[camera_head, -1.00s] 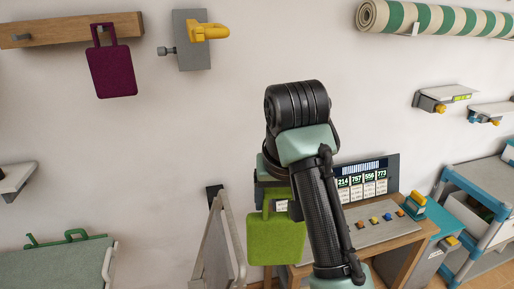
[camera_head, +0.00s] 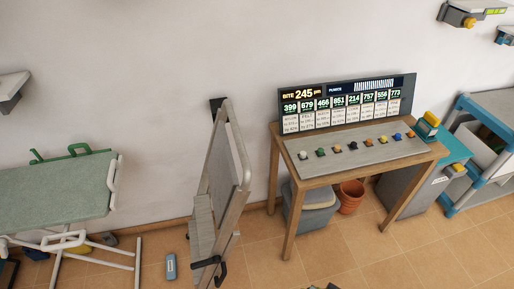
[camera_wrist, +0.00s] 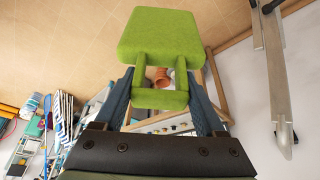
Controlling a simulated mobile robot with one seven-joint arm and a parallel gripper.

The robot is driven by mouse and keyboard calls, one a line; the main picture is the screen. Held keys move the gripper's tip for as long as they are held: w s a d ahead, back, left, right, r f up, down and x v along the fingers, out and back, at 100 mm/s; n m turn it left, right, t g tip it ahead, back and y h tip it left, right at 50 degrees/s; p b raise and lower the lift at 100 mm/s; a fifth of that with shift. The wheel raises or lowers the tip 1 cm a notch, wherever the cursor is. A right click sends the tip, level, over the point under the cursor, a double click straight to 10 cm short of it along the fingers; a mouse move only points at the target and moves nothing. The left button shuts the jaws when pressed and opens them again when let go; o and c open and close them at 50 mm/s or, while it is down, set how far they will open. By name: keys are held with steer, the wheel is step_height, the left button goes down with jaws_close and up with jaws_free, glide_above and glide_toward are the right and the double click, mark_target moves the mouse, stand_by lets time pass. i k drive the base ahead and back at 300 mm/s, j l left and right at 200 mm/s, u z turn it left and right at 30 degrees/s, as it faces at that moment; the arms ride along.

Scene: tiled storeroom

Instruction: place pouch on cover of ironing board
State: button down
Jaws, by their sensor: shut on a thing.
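The green pouch (camera_wrist: 162,37) is in the wrist view, with its handle loop (camera_wrist: 160,98) between the fingers of my gripper (camera_wrist: 161,88). My gripper is shut on that handle, and the body of the pouch extends beyond the fingertips. The ironing board's grey-green cover (camera_head: 58,192) is at the left of the head view, on a white-legged frame, with its left end cut off by the picture edge. Neither my gripper nor the pouch shows in the head view, so their distance from the cover cannot be told.
A folded grey stepladder (camera_head: 216,190) leans upright at the wall, right of the ironing board. A wooden table (camera_head: 345,163) with a display panel (camera_head: 346,103) stands further right. A blue item (camera_head: 171,267) lies on the floor between board and ladder.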

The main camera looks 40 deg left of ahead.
mark_target(70, 194)
steer(key=u, duration=1.05)
